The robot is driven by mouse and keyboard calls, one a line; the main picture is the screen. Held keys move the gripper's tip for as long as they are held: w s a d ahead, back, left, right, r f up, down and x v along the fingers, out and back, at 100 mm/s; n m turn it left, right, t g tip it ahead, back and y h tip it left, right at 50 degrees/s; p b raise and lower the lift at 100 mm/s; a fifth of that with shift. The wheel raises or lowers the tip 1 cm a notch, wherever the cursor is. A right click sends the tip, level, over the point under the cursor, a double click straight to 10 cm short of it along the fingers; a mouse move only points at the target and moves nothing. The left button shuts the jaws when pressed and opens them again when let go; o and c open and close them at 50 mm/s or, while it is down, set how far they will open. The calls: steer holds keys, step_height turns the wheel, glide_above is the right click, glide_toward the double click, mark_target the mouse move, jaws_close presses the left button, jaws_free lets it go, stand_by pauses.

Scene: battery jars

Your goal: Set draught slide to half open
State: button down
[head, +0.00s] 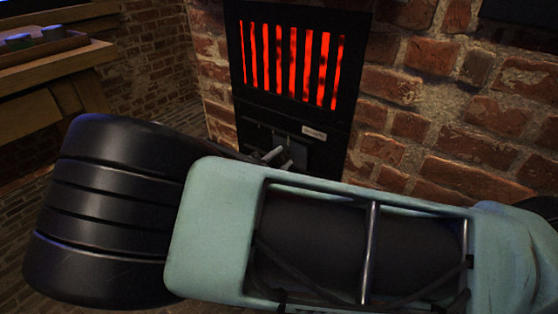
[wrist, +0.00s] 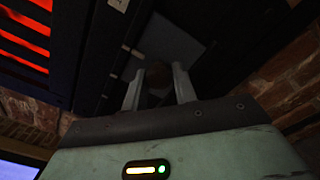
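The draught slide is on the dark lower front of a stove, below its glowing grate. In the wrist view a grey plate (wrist: 172,42), seemingly the slide, carries a round brownish knob (wrist: 158,74). My gripper (wrist: 158,84) has its two fingers apart, one on each side of the knob. A gap shows between the left finger and the knob; contact on the right is unclear. In the head view my gripper (head: 275,157) is at the stove's lower front, and my arm hides much of that area. The slide's exact opening cannot be read.
The red glowing grate (head: 292,65) is above the slide, with a small pale label (head: 314,132) below it. Brick wall (head: 420,85) flanks the stove. A wooden bench (head: 50,70) with a tray stands at the far left.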

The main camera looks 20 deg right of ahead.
mark_target(274, 147)
steer(key=w, duration=0.1)
steer(key=w+a, duration=0.1)
steer(key=w+a+p, duration=0.1)
steer(key=shift+w+a, duration=0.25)
steer(key=shift+w, duration=0.15)
steer(key=c, duration=1.1)
jaws_free()
steer(key=p+v, duration=0.4)
steer(key=v, duration=1.3)
steer(key=shift+s+a, duration=0.2)
